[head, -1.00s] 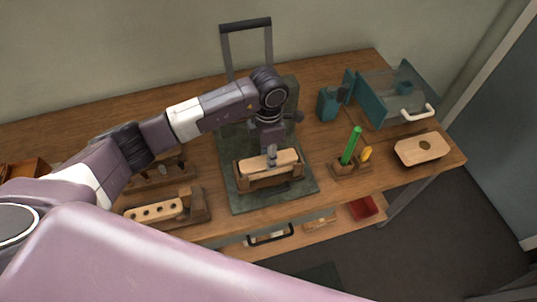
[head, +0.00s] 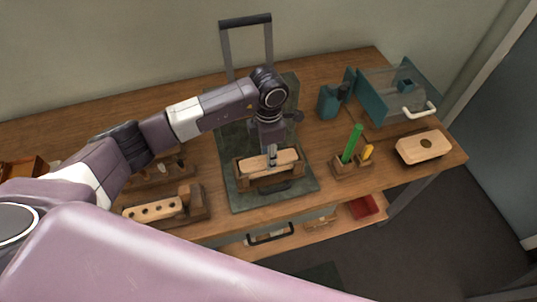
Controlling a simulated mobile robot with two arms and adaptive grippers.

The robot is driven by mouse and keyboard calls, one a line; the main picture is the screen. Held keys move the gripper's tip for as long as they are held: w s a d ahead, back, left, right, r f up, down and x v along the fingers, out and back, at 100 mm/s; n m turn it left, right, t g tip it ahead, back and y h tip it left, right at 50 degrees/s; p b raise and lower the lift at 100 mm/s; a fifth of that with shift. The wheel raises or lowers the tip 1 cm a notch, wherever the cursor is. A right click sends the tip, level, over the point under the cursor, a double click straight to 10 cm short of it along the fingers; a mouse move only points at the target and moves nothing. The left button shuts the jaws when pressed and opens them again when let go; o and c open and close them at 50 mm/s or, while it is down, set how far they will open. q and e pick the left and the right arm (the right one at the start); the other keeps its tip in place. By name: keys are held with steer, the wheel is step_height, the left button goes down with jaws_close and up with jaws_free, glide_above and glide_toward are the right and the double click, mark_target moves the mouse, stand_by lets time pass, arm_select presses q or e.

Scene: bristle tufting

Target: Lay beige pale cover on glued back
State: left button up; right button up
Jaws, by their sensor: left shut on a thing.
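My left gripper (head: 271,158) points down over the wooden holder (head: 262,182) on the dark green press base. It is shut on a beige pale cover (head: 285,160), a long flat piece lying level along the top of the holder. The cover sits down between the holder's raised ends. The glued back beneath it is hidden, so I cannot tell whether they touch. My right gripper is not in view.
A press with a handle (head: 246,21) stands behind. A block with a green stick (head: 353,142), a teal guard box (head: 371,97) and a light block with a hole (head: 424,147) are to the right. A holed wooden bar (head: 154,210) is at left.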

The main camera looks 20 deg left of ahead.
arm_select(q)
steer(key=shift+f, duration=0.25)
steer(key=o, duration=1.2)
steer(key=shift+o, duration=0.3)
steer(key=o, duration=0.3)
steer(key=shift+o, duration=0.2)
steer(key=shift+r, duration=0.15)
steer(key=shift+r+p, duration=2.05)
steer(key=shift+r, duration=1.85)
